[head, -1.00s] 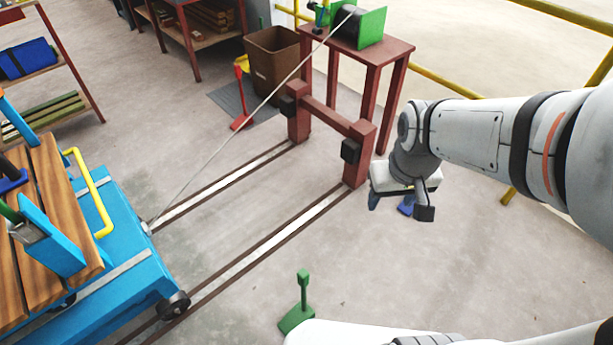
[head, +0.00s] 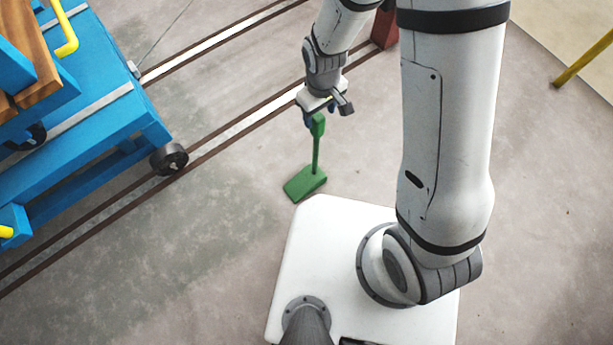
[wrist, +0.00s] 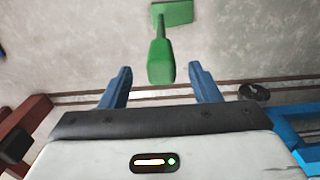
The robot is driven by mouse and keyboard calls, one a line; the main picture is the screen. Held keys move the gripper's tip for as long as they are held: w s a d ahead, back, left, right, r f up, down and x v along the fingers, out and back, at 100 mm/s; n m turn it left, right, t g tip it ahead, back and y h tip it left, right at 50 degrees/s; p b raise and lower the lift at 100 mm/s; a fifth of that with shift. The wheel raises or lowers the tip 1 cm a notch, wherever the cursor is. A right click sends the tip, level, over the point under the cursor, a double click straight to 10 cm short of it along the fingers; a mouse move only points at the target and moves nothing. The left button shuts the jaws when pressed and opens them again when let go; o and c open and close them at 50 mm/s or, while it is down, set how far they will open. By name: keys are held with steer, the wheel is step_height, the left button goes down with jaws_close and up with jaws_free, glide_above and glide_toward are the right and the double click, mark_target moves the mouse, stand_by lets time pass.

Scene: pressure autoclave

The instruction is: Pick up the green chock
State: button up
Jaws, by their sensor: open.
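The green chock (head: 306,183) stands on the concrete floor just beyond my white base, with its wedge on the floor and its upright handle ending in a thicker grip. My gripper (head: 311,121) is at the top of that handle in the head view. In the wrist view my gripper (wrist: 161,88) has its two blue fingers wide apart. The green chock's grip (wrist: 160,62) lies between them in the picture, slightly beyond the tips, with clear space on both sides. The wedge shows farther off behind it. I see no finger touching the handle.
A blue cart (head: 95,125) with a dark wheel (head: 169,158) stands at left on floor rails (head: 262,108). A red post (head: 384,28) stands behind my arm. A yellow rail (head: 580,62) is at far right. Floor around the chock is clear.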

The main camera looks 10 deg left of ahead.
steer(key=f+b, duration=0.1)
steer(key=f, duration=0.1)
steer(key=f+b, duration=0.1)
steer(key=f, duration=0.1)
steer(key=f+b, duration=0.1)
steer(key=f, duration=0.2)
steer(key=shift+w+a+b, duration=0.1)
steer(key=shift+a+b, duration=0.15)
steer(key=shift+b, duration=0.05)
steer(key=shift+r, duration=0.1)
steer(key=shift+c, duration=0.3)
jaws_close()
steer(key=shift+w, duration=0.1)
stand_by(0.5)
